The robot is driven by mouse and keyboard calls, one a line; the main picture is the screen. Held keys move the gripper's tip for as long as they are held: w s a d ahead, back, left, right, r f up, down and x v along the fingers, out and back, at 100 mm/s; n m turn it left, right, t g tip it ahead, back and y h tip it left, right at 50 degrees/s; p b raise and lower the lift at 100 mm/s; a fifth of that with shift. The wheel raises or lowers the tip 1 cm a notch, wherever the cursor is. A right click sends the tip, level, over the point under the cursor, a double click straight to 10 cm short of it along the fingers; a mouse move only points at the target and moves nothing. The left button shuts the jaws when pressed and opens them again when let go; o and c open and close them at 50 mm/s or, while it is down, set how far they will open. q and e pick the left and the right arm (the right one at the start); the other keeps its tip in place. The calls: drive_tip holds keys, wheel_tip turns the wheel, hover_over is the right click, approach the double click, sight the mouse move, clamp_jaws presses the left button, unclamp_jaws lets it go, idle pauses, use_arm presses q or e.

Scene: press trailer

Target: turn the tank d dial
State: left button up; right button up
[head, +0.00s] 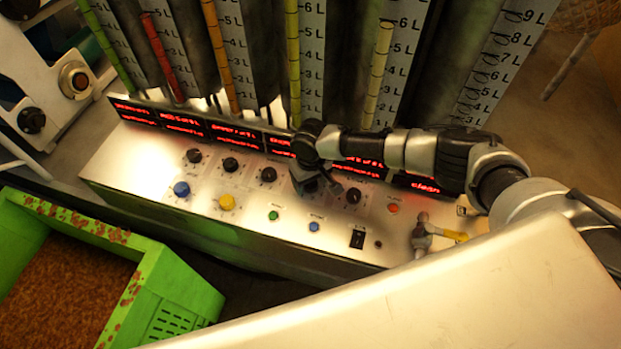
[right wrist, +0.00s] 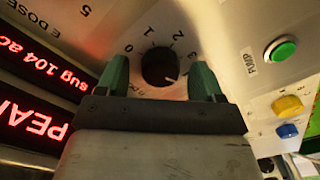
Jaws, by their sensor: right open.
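A row of black dials runs along the sloped metal panel (head: 140,160); three of them (head: 193,155) (head: 230,164) (head: 268,174) show left of my right gripper and one (head: 353,195) right of it. My right gripper (head: 308,186) points down at the panel and hides the spot between them. In the right wrist view, a black dial (right wrist: 160,66) with a numbered scale sits between the open green-tipped fingers (right wrist: 160,82). The fingers stand on either side with gaps. I cannot read a tank d label. My left gripper is not in view.
Red displays (head: 235,133) and several level tubes (head: 294,65) stand behind the dials. A green button (head: 273,215), a blue button (head: 314,226), a black switch (head: 357,238) and a yellow-handled valve (head: 450,235) lie nearer. A green crate (head: 170,305) stands front left.

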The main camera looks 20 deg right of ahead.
drive_tip(key=shift+f, duration=0.1)
drive_tip(key=shift+c, duration=1.5)
drive_tip(key=c, duration=0.6)
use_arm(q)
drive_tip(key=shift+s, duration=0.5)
use_arm(e)
drive_tip(key=n, duration=0.4)
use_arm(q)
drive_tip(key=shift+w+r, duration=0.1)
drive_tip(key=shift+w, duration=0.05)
use_arm(e)
drive_tip(key=n, duration=0.4)
drive_tip(key=shift+n, duration=0.3)
